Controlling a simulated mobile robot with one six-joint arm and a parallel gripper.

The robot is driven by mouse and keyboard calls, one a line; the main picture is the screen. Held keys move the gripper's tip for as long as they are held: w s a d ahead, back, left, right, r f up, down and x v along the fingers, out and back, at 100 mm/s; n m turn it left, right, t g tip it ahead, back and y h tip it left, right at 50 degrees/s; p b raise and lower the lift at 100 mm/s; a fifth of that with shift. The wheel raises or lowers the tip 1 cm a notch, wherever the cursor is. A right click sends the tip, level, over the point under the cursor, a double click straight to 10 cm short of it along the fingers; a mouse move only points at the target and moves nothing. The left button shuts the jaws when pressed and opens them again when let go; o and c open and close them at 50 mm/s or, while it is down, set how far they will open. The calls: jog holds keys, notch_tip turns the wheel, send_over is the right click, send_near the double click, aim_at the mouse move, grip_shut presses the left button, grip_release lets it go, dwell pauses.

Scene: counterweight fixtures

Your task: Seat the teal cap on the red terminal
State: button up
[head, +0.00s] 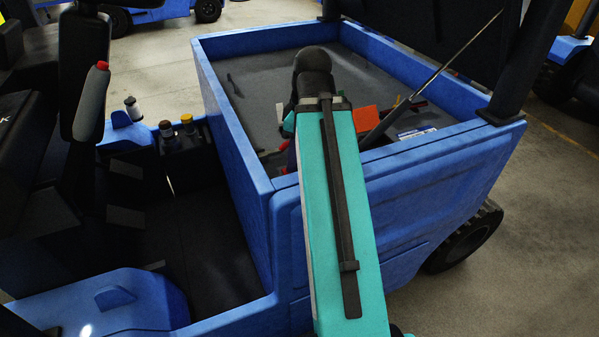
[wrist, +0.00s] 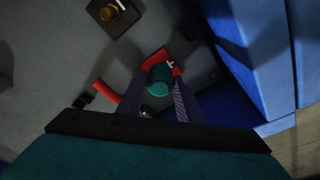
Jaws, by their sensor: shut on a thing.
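In the wrist view the teal cap (wrist: 159,79) sits between the tips of the dark fingers of my gripper (wrist: 160,86). My gripper is shut on it. Just beyond the cap is a red piece with a white plus mark (wrist: 172,67), with a red flap (wrist: 153,59) beside it; this looks like the red terminal. The cap overlaps the red parts in this view, and I cannot tell whether it touches them or is apart. In the head view my arm hides the gripper and cap. An orange-red flap (head: 365,119) shows right of my arm.
A brass post on a dark block (wrist: 110,13) stands at the top of the wrist view. A red bar (wrist: 106,93) lies left of my fingers. The blue wall (wrist: 250,50) is close on the right. The grey bay floor (head: 265,85) is mostly clear; a thin strut (head: 455,57) crosses the bay.

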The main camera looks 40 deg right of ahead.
jog(key=shift+f+b, duration=0.7)
jog(key=shift+f, duration=0.05)
jog(key=shift+c, duration=0.2)
jog(key=o, duration=0.8)
jog(key=shift+r, duration=0.15)
jog(key=shift+d+r, duration=0.1)
jog(key=shift+r, duration=0.75)
jog(key=shift+s+r+p, duration=0.15)
jog(key=shift+r+p, duration=0.55)
jog(key=shift+r, duration=0.25)
notch_tip(320, 180, up, 10)
jog(key=s+p, duration=0.1)
jog(key=p, duration=0.9)
jog(key=shift+s+d, duration=0.2)
jog(key=shift+d, duration=0.25)
jog(key=shift+f, duration=0.1)
